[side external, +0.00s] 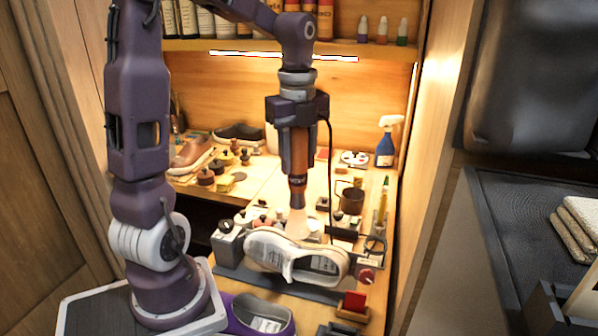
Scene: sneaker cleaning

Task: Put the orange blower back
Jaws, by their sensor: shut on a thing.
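My gripper (297,122) is shut on the orange blower (299,152) and holds it upright with its nozzle down. The nozzle is above a pale sneaker (262,247) that lies on its side on the bench. A pale, translucent cone spreads below the nozzle toward the sneaker; I cannot tell whether it is air or a solid part. A black cable hangs to the right of the blower. A metal ring holder (375,243) stands to the right of the sneaker. I cannot tell whether it is the blower's place.
A blue spray bottle (385,150) and a brown cup (352,201) stand at the right. Brushes, small jars and other shoes crowd the back left. A purple shoe (258,317) is in front. A shelf with bottles (382,30) hangs above. A red block (354,302) is at front right.

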